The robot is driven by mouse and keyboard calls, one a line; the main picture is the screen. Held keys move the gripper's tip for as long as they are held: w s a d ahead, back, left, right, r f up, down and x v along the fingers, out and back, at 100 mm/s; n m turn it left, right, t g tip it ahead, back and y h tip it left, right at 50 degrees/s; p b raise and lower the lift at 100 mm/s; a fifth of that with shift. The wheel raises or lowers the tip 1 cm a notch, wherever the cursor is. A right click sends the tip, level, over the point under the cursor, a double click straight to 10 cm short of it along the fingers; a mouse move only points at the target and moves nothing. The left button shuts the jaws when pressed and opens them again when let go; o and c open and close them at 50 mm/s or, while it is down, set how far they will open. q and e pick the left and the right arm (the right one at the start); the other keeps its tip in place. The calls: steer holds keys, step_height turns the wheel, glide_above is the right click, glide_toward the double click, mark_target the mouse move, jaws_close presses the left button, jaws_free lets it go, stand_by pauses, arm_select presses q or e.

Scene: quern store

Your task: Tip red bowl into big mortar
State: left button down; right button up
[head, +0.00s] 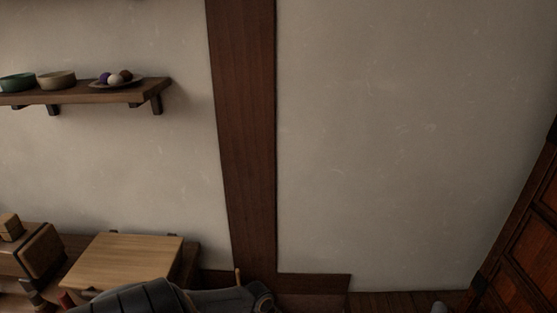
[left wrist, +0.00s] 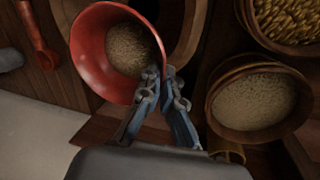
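The red bowl (left wrist: 90,52) is at the upper left of the left wrist view, with pale brown grain (left wrist: 128,48) inside it. My left gripper (left wrist: 161,74) is at the bowl's near right rim, its fingertips close together with the rim between them. A round, thick-walled wooden vessel (left wrist: 188,32), perhaps the big mortar, shows partly behind and right of the bowl. The bowl hides part of it, and I cannot tell the gap between them. The head view does not show the bowl or the mortar. My right gripper is not in view.
Two wooden tubs stand at right, one with pale grain (left wrist: 252,102), one with golden grain (left wrist: 290,18). The head view shows a wall shelf (head: 95,95) with a green bowl (head: 17,82), a tan bowl (head: 57,80) and a plate of balls (head: 117,82). A wooden board (head: 125,258) lies below.

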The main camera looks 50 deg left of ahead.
arm_select(q)
steer(key=shift+f+b, duration=1.8)
steer(key=shift+d+r+y+p, duration=0.15)
steer(key=shift+r+y+p, duration=0.2)
steer(key=shift+p, duration=0.3)
steer(key=shift+w+d+r+y+p, duration=0.1)
steer(key=shift+r+y+p, duration=0.4)
steer(key=shift+p, duration=0.1)
steer(key=shift+f, duration=0.25)
steer(key=shift+s+a+f+n+h+b, duration=0.1)
steer(key=shift+a+f+n+h+b, duration=0.05)
steer(key=shift+f+h+b, duration=0.45)
steer(key=shift+s+a+f+n+h+b, duration=0.15)
steer(key=shift+f+h+b, duration=0.15)
steer(key=shift+b, duration=0.35)
steer(key=shift+w+d+r+p, duration=0.1)
steer(key=shift+r+p, duration=0.6)
steer(key=shift+p, duration=0.25)
steer(key=y+p, duration=0.1)
steer(key=p, duration=0.1)
steer(key=shift+d+r+p, duration=0.1)
steer(key=shift+r+p, duration=0.2)
steer(key=shift+r, duration=0.1)
steer(key=shift+r+y+p, duration=0.1)
steer(key=shift+y+p, duration=0.35)
steer(key=shift+p, duration=0.25)
